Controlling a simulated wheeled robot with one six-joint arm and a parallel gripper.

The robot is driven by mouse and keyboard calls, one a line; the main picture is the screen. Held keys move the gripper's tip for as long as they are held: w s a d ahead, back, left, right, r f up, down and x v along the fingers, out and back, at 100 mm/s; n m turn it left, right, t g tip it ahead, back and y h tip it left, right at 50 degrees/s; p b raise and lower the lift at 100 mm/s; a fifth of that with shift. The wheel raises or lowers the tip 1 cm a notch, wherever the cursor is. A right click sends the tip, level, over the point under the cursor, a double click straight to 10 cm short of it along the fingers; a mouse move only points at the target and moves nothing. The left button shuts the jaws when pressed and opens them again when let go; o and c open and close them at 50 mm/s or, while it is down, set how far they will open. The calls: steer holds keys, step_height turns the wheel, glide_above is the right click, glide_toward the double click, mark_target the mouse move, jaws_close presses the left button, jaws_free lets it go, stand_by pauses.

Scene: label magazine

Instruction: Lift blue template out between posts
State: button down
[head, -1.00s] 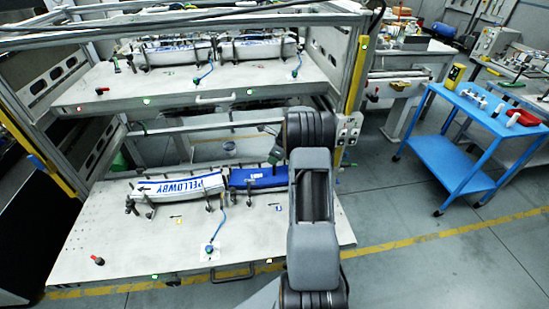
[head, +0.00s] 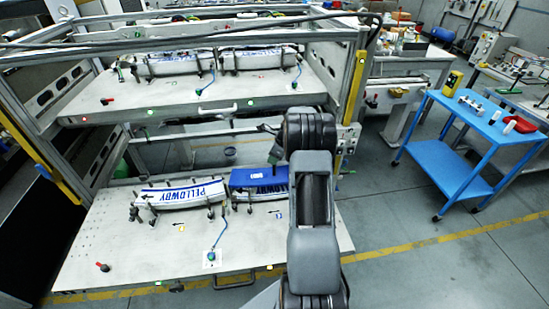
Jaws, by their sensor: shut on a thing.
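The blue template (head: 262,177) is on the right side of the lower drawer plate. It sits raised above a white part with blue lettering (head: 274,190), which shows below its front edge. My gripper (head: 276,157) is at the template's back edge, partly hidden by my arm, and is shut on it. Dark posts stand around the white part; one post (head: 234,200) is near its left end. The template's right end and any posts there are hidden behind my arm.
A second white part lettered PELLOWBY (head: 182,194) lies left on the lower plate (head: 130,250), held among posts. A blue cable runs to a small fitting (head: 211,256). The upper shelf (head: 150,98) overhangs behind. A blue cart (head: 470,125) stands right.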

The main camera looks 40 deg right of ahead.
steer(key=shift+r, duration=3)
steer(key=shift+s, duration=0.1)
